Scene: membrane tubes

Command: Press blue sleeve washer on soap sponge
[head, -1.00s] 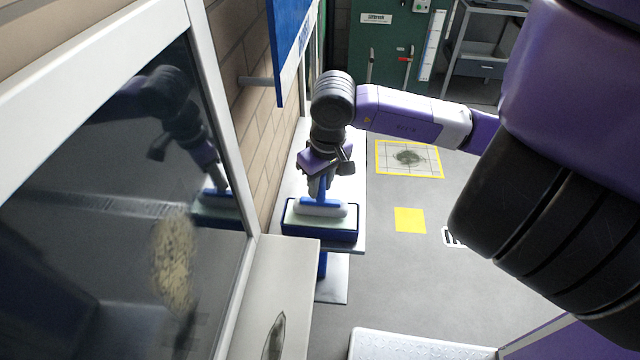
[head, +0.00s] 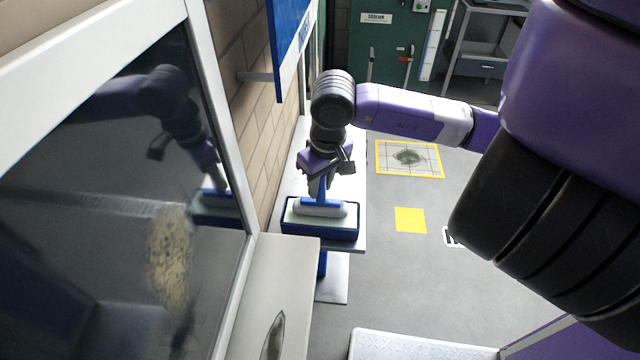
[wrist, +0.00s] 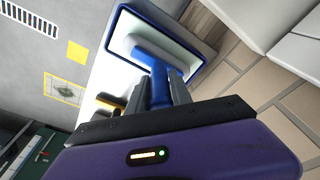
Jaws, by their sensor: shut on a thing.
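The blue sleeve washer has a blue handle (head: 322,192) and a pale sleeve (head: 320,210) along its crossbar. My gripper (head: 319,184) is shut on the handle from above, and the washer is upright with the sleeve down. The soap sponge (head: 292,219) is a pale green-white pad inside a blue-rimmed tray. The sleeve lies over the middle of the sponge and looks in contact with it, though the underside is hidden. In the wrist view, the blue handle (wrist: 159,88) sits between my fingers, and the sleeve (wrist: 160,50) lies within the blue tray rim (wrist: 196,67).
The tray stands on a narrow white bench (head: 357,200) along a brick wall (head: 262,130). A large window with a dirty patch (head: 172,262) is at left, its white sill (head: 265,280) in front of the bench. An orange-and-black object (wrist: 110,104) lies near the tray. Grey floor is open at right.

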